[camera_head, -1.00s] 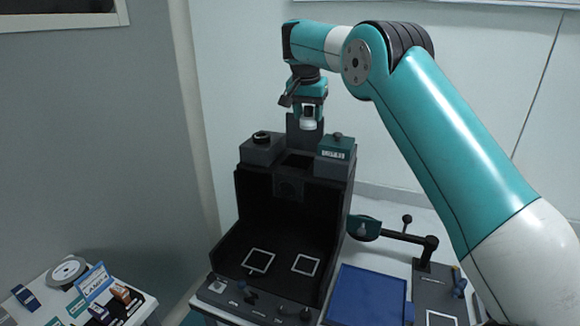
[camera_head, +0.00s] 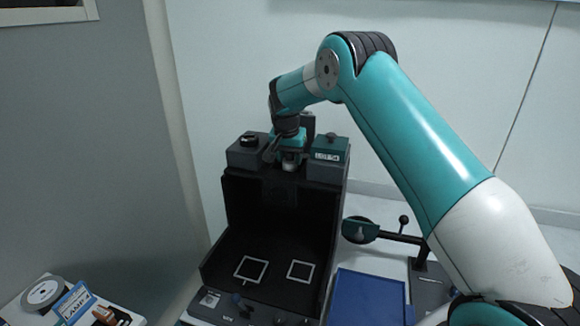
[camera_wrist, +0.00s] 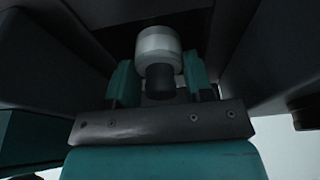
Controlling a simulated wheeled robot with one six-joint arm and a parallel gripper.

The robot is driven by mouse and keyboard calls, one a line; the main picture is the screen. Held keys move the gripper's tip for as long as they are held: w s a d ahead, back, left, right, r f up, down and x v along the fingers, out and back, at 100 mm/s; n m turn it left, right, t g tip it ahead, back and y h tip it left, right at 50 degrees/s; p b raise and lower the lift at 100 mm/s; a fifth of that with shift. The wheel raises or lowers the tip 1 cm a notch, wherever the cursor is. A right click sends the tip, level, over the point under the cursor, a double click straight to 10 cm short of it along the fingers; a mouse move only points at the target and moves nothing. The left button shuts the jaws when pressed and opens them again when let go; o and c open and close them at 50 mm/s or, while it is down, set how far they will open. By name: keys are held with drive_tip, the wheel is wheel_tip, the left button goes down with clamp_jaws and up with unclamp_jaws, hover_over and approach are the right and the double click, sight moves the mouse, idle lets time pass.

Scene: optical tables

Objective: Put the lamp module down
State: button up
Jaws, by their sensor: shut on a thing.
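The lamp module (camera_wrist: 159,48) is a pale cylinder with a dark lower part, held between the teal fingers of my gripper (camera_wrist: 160,84) in the wrist view. In the head view my gripper (camera_head: 289,152) is shut on the lamp module (camera_head: 291,163), which shows as a small whitish piece under the fingers. It is low at the top of the dark instrument housing (camera_head: 232,205), between the left grey block and the right teal-topped block. Whether the module touches the housing cannot be told; the slot beneath it is largely hidden.
A grey block with a black knob (camera_head: 247,150) and a teal-topped block (camera_head: 330,152) flank my gripper closely. A side table with a reel (camera_head: 42,292) is at lower left.

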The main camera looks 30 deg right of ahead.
sight(289, 170)
drive_tip(key=shift+a+f+p, duration=0.1)
drive_tip(key=shift+f+p, duration=0.6)
drive_tip(key=shift+f, duration=1.6)
drive_tip(key=shift+f, duration=0.1)
drive_tip(key=o, duration=0.7)
drive_tip(key=b+v, duration=0.4)
drive_tip(key=v, duration=0.8)
drive_tip(key=s+a+r+n+y, duration=0.1)
drive_tip(key=s+a+r+n, duration=0.3)
drive_tip(key=s+a, duration=0.25)
drive_tip(key=s+a+n+y, duration=0.1)
drive_tip(key=s+a+n, duration=0.3)
drive_tip(key=s, duration=0.8)
drive_tip(key=s+a+n+g+y, duration=0.1)
drive_tip(key=s+a+n, duration=0.3)
drive_tip(key=s, duration=0.7)
drive_tip(key=s+a+r+n+g+y, duration=0.1)
drive_tip(key=s+a+n+y, duration=0.2)
drive_tip(key=s, duration=0.9)
drive_tip(key=shift+s+a+n, duration=0.35)
drive_tip(key=shift+a+n, duration=0.25)
drive_tip(key=shift+a, duration=0.15)
